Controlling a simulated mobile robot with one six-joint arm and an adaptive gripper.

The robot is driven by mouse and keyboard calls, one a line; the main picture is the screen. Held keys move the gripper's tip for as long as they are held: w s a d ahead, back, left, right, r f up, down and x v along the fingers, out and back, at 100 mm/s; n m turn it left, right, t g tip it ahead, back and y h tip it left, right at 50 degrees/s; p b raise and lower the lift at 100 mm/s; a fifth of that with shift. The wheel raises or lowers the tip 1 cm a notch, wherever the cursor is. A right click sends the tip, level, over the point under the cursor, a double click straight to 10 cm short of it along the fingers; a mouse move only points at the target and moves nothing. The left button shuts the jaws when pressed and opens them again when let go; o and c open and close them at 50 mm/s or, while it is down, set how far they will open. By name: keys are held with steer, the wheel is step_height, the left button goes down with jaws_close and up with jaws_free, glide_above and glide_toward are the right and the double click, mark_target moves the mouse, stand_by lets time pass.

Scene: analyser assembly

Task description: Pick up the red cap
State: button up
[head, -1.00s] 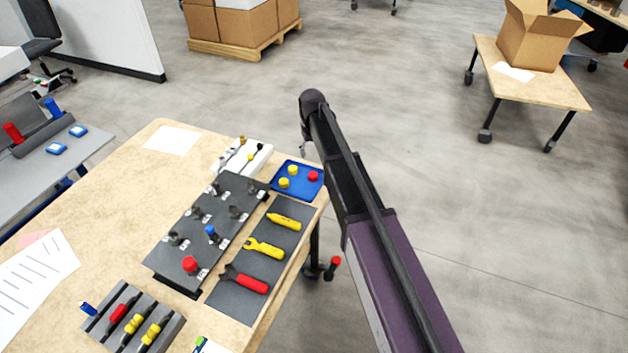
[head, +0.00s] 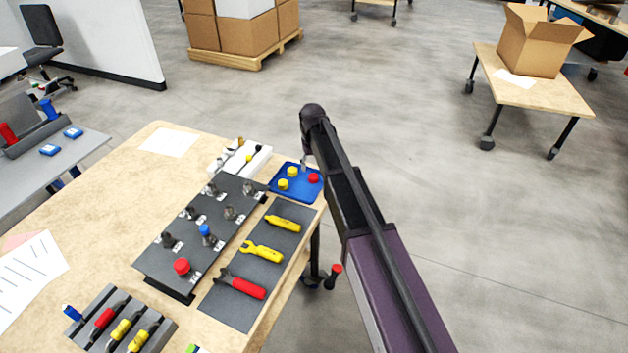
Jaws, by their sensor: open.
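A small round red cap (head: 313,178) lies in the right part of a blue tray (head: 283,193) at the far right corner of the table. Two yellow caps lie to its left in the same tray. My gripper (head: 305,161) shows only as a small grey tip at the end of my dark arm, over the tray's far edge. It appears above and slightly left of the red cap, apart from it. It is open and holds nothing that I can see. Another red cap (head: 181,266) sits on a fitting of the dark panel (head: 160,262).
A grey mat (head: 232,310) with yellow and red tools lies in front of the tray. A white rack (head: 255,168) stands just left of the tray. A dark block with several coloured-handled parts is at the front. Floor right of the table is open.

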mark_target(313, 176)
steer(key=shift+f, duration=0.1)
steer(key=shift+w+d+f+b, duration=0.1)
steer(key=shift+w+f+b, duration=0.05)
steer(key=shift+f+b, duration=2.4)
steer(key=c, duration=0.5)
